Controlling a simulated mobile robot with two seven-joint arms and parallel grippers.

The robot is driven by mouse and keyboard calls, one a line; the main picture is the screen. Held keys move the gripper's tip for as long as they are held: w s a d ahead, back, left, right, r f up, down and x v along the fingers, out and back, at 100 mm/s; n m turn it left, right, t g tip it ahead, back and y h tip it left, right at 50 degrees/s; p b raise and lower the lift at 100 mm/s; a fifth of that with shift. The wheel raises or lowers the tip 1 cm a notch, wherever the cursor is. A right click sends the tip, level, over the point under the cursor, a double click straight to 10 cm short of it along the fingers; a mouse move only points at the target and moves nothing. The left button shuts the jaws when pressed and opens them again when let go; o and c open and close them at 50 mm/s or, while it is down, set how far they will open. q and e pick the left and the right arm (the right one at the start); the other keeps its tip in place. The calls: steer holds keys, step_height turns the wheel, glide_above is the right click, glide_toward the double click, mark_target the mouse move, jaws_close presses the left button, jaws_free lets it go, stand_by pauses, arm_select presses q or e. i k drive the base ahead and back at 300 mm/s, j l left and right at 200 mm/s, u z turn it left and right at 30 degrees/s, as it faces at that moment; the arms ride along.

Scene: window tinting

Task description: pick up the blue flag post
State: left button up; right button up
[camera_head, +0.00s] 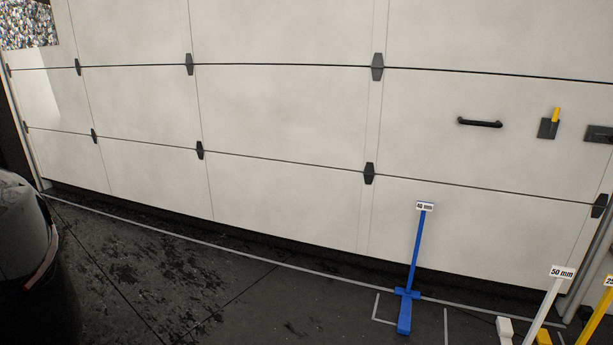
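The blue flag post (416,250) stands upright on the dark floor in front of the garage door, right of centre. It has a thin blue pole on a blue foot and a small white label at its top that seems to read 40 mm. Its foot is near white corner lines marked on the floor. Neither of my grippers shows in the head view.
A white post labelled 50 mm (545,305) and a yellow post (598,315) stand at the lower right. The white garage door (290,110) spans the back. The floor (190,280) between is clear.

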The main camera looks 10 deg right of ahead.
mark_target(404, 319)
steer(key=i+l+z, duration=0.1)
steer(key=i+z, duration=0.3)
steer(key=i+j+z, duration=0.1)
steer(key=i+z, duration=0.25)
steer(key=i+j+z, duration=0.2)
steer(key=i+z, duration=0.2)
steer(key=i+j+z, duration=0.25)
steer(key=i+z, duration=0.25)
steer(key=i+j+z, duration=0.5)
steer(key=i+l, duration=0.05)
